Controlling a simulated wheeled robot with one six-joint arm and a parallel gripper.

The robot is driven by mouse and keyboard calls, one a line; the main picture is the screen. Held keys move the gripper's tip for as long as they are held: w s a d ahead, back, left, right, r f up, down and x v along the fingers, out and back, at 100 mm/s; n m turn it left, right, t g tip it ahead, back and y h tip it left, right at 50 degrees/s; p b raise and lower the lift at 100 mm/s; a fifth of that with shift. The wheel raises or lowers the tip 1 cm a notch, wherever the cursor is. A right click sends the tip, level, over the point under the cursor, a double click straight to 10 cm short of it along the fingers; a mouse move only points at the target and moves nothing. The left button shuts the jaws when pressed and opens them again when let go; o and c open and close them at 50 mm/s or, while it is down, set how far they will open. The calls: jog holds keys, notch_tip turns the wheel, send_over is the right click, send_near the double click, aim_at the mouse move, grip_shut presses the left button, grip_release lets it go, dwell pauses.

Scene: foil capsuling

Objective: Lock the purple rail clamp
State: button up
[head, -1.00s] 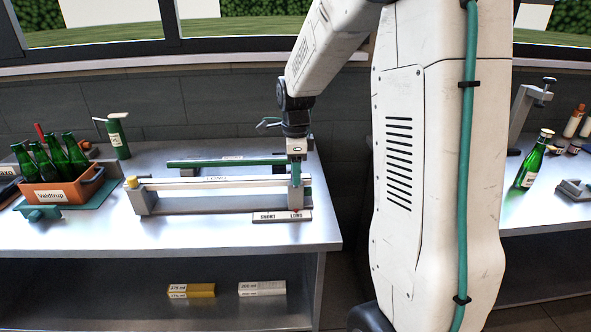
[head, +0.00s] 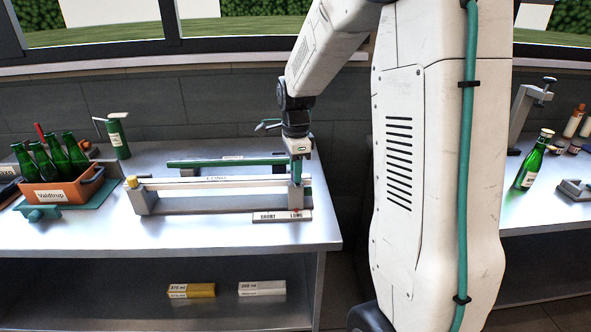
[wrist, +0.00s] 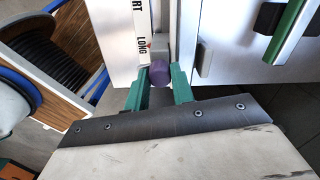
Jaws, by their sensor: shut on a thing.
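The purple rail clamp shows as a round purple knob (wrist: 160,73) in the wrist view, at the LONG end of a white SHORT/LONG scale. My gripper (wrist: 160,80) has one green finger on each side of the knob and is shut on it. In the head view my gripper (head: 296,178) points down at the right end of the grey rail fixture (head: 235,204). The knob cannot be made out there. The SHORT/LONG plate (head: 282,216) lies in front, with a small red pointer near LONG.
A green bar (head: 225,162) lies behind the fixture. An orange crate (head: 60,192) of green bottles and a green dispenser (head: 118,138) stand to the left. Two boxes, yellow (head: 191,290) and white (head: 262,288), lie on the lower shelf. The bench front is mostly clear.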

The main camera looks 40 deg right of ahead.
jog(key=n, duration=1.3)
jog(key=shift+n, duration=0.3)
jog(key=n, duration=0.3)
jog(key=shift+w+n, duration=0.1)
jog(key=shift+n, duration=0.2)
jog(key=n, duration=0.4)
jog(key=shift+r+n, duration=0.1)
jog(key=shift+n, duration=0.2)
jog(key=n, duration=0.3)
jog(key=shift+n, duration=0.3)
jog(key=n, duration=0.4)
jog(key=shift+n, duration=2)
